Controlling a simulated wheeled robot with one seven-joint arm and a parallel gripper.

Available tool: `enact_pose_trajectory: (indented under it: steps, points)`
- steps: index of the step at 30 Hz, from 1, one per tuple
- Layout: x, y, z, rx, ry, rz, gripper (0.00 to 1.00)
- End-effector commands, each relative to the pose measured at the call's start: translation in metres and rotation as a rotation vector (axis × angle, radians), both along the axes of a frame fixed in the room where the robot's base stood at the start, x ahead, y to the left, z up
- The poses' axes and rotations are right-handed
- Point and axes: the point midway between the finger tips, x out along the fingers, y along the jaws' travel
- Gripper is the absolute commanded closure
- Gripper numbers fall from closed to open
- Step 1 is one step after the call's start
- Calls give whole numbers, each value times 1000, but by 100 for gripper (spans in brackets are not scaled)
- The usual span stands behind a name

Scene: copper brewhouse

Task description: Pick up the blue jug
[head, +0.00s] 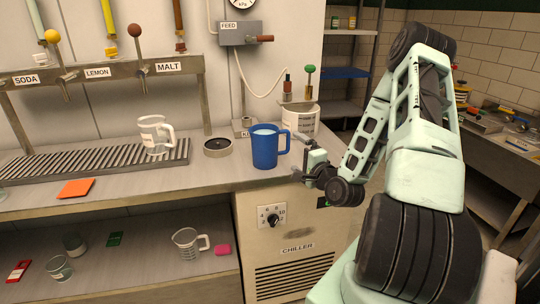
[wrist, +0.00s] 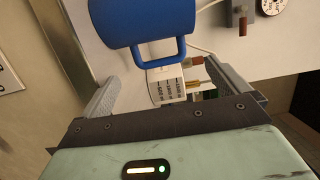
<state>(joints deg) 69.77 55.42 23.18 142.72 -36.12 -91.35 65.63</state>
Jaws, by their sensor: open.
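The blue jug (head: 265,146) stands upright on the counter near its right end, with its handle toward my gripper on the right. My gripper (head: 302,170) is just to the right of the jug, apart from it in the head view. In the wrist view, the blue jug (wrist: 130,20) is ahead at the top, with its handle (wrist: 160,55) reaching down toward the space between the jaws. My gripper (wrist: 165,90) is open there, and its fingers look empty. Whether a finger touches the handle cannot be told.
A white lettered tub (head: 303,118) stands close behind the jug. A round dark-topped dish (head: 217,147) is left of it, and a clear white-marked jug (head: 155,135) stands on the drip grate (head: 100,165). The counter front (head: 130,195) is mostly clear except an orange card (head: 75,188).

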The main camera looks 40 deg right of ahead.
Motion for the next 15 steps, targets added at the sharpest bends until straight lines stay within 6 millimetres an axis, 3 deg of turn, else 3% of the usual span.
enact_pose_trajectory:
  steps: [1, 15]
  points:
    - [2, -2, -7, -6, -2, 1, 0]
    - [14, -5, -6, -6, -2, 2, 0]
